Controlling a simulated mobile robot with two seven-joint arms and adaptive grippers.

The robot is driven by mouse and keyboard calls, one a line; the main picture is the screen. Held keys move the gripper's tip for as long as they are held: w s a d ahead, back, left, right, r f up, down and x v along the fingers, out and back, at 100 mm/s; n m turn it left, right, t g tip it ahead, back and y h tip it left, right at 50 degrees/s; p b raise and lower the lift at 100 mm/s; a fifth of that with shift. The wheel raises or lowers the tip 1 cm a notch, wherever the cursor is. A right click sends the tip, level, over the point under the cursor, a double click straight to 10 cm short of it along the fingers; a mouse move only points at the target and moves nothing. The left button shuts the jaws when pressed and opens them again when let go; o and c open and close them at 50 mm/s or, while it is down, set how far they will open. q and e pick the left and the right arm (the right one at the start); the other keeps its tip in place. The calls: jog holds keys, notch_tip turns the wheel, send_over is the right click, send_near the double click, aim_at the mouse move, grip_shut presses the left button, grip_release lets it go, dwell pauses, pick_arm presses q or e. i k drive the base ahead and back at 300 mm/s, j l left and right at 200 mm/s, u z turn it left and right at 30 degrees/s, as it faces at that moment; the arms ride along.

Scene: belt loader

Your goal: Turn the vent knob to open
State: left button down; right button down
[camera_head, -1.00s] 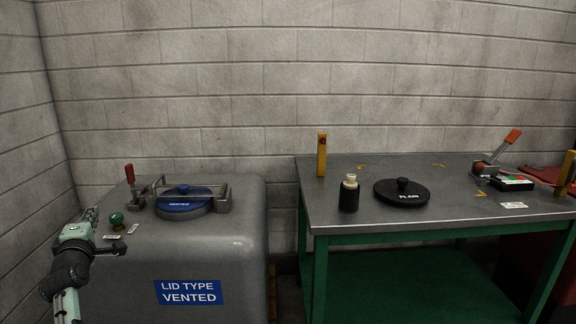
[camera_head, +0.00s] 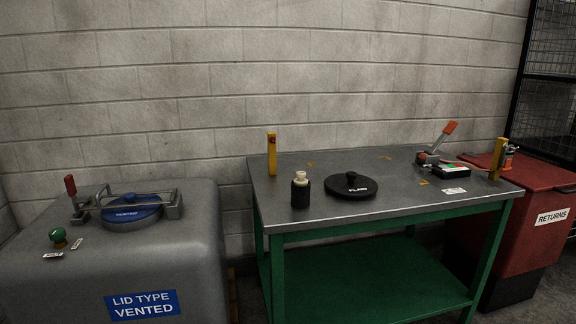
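The green vent knob (camera_head: 58,236) sits on top of the grey tank (camera_head: 190,262) at the left, with small white labels beside it. Which way the knob is set is too small to tell. A blue vented lid (camera_head: 131,212) lies on the tank under a metal clamp bar (camera_head: 150,200), and a red-handled lever (camera_head: 72,187) stands upright at its left. A blue sign on the tank reads "LID TYPE VENTED". Neither of my grippers shows in the head view now.
A green-framed table (camera_head: 310,214) stands right of the tank, holding a black plain lid (camera_head: 352,187), a black bottle (camera_head: 300,192), yellow posts and an orange-handled clamp (camera_head: 440,142). A red returns bin (camera_head: 535,205) stands at the far right.

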aim_at(58, 235)
jog(key=u, duration=1.35)
